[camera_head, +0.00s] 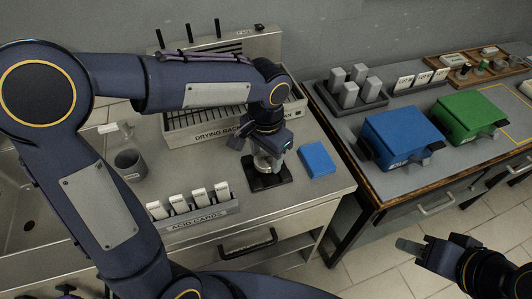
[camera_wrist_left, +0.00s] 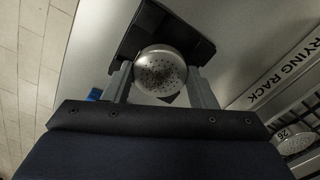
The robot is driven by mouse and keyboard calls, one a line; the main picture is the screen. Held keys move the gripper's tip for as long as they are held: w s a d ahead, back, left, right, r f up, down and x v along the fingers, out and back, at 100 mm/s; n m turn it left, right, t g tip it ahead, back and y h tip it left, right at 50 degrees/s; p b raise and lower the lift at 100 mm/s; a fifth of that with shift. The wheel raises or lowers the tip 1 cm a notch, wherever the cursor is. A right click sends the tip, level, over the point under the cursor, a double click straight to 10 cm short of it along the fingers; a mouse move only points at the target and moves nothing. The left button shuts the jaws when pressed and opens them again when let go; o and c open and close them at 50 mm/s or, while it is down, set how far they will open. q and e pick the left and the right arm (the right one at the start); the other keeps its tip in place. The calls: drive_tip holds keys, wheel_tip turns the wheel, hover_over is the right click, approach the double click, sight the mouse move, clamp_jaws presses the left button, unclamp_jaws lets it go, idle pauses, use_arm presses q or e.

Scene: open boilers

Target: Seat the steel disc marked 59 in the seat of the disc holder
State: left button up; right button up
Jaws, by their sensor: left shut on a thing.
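My left gripper (camera_head: 266,162) is shut on a round steel disc (camera_wrist_left: 160,71) with small holes. In the left wrist view the disc sits between the two grey fingers (camera_wrist_left: 161,90); no number can be read on it. The black disc holder (camera_head: 268,183) stands on the steel counter just below the left gripper. It also shows in the left wrist view (camera_wrist_left: 181,24), behind the disc. The disc covers part of the holder, and I cannot tell whether they touch. My right gripper (camera_head: 408,244) hangs over the floor at lower right, away from the holder; its finger gap is unclear.
The drying rack (camera_head: 205,132) stands behind the holder; another perforated disc (camera_wrist_left: 294,142) shows there. A blue block (camera_head: 318,158) lies right of the holder. A row of acid cards (camera_head: 190,207) and a grey cup (camera_head: 130,164) are left. Blue (camera_head: 402,137) and green (camera_head: 468,117) boilers stand on the right table.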

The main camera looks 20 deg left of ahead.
use_arm(q)
drive_tip(key=shift+f, duration=0.1)
drive_tip(key=shift+f+b, duration=0.4)
drive_tip(key=shift+f, duration=0.05)
idle(0.4)
drive_tip(key=shift+f, duration=0.35)
drive_tip(key=shift+s+f+b, duration=0.15)
drive_tip(key=shift+f+b, duration=0.1)
drive_tip(key=shift+b, duration=0.15)
